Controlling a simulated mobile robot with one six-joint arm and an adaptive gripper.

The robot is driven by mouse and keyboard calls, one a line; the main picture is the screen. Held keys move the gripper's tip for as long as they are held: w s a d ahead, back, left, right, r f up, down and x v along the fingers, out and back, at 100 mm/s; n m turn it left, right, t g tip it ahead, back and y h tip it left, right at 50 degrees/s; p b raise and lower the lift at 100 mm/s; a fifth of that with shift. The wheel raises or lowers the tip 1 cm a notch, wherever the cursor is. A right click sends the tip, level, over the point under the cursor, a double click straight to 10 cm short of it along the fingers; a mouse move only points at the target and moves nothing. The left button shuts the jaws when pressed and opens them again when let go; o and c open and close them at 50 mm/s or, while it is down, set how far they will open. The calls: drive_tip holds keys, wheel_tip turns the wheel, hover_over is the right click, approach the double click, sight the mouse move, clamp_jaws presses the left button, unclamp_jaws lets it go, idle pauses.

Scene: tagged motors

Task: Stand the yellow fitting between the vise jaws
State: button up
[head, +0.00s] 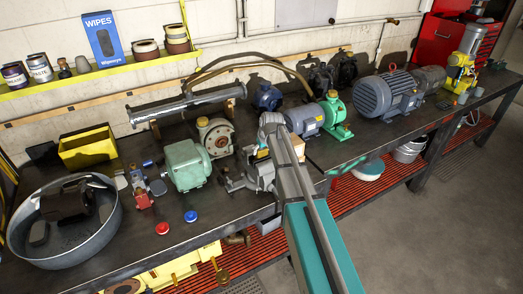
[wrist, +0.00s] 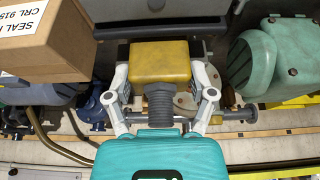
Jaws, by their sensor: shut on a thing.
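In the wrist view my gripper (wrist: 160,82) is shut on the yellow fitting (wrist: 160,60). The fitting has a yellow block body and a grey threaded stem (wrist: 159,101) that points toward the teal palm. One white finger is on each side of it. In the head view my gripper (head: 270,124) is over the workbench. The grey vise (head: 240,183) is on the bench just below and left of it, partly covered by my arm. Grey metal past the block in the wrist view may be the vise. The gap between jaws and fitting cannot be told.
A cardboard box (wrist: 60,40) is close beside my gripper in the wrist view. A green motor (head: 187,165) stands left of the vise, and a blue-green pump (head: 333,115) to the right. Red (head: 162,228) and blue (head: 190,216) knobs are near the front edge.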

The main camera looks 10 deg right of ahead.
idle(0.3)
drive_tip(key=o, duration=1.2)
drive_tip(key=shift+r, duration=0.1)
